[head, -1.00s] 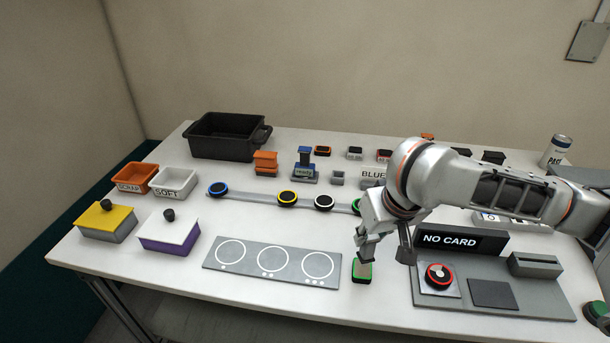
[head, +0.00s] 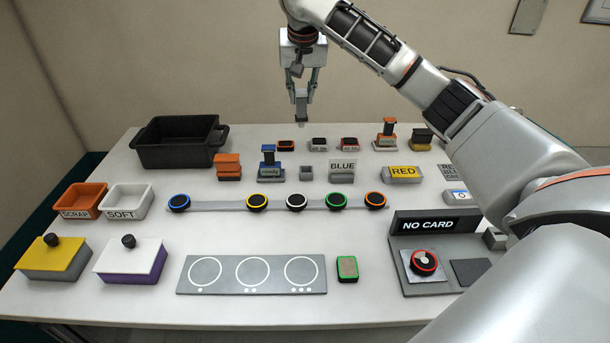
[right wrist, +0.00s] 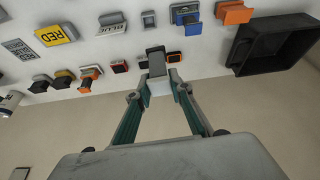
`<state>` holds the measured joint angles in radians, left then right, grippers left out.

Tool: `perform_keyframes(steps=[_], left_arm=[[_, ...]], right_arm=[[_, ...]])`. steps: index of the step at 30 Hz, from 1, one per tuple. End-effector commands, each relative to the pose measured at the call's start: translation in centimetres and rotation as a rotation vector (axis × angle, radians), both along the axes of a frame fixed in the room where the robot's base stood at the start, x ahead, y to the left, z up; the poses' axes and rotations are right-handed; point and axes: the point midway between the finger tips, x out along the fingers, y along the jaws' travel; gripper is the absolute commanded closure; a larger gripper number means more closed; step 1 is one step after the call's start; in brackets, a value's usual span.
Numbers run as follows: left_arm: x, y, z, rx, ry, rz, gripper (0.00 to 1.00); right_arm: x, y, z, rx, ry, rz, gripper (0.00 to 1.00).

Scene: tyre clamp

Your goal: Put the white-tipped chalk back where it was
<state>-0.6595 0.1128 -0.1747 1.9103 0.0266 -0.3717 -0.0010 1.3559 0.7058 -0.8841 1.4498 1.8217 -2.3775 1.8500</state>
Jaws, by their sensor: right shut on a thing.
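My right gripper (head: 301,92) is high up behind the middle of the table in the head view, pointing down. The right wrist view shows the chalk (right wrist: 156,63) between the fingers (right wrist: 159,85), clear of the table. A small grey holder (head: 306,173) stands on the table below, in front of the gripper; it looks empty. My left gripper is not in view.
A black bin (head: 176,153) stands at the back left. A green-rimmed pad (head: 347,268) lies at the front.

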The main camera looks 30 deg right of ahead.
Motion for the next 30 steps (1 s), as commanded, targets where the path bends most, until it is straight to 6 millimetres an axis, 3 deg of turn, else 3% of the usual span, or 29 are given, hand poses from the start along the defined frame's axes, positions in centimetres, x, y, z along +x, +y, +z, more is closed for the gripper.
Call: perform_keyframes(steps=[4,8,11,24,30], left_arm=[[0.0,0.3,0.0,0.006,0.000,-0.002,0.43],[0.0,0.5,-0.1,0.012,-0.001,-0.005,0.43],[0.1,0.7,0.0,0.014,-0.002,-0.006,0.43],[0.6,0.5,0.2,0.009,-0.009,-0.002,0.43],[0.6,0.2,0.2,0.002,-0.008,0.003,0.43]], right_arm=[[1.0,-1.7,1.6,0.005,0.003,-0.044,0.96],[1.2,-2.3,1.5,0.006,0.008,-0.057,0.96],[1.2,-2.3,-0.1,0.005,0.012,-0.060,0.96],[1.1,-2.4,-10.5,0.005,0.011,-0.061,0.96],[1.1,-2.4,-13.3,0.005,0.008,-0.061,0.96]])
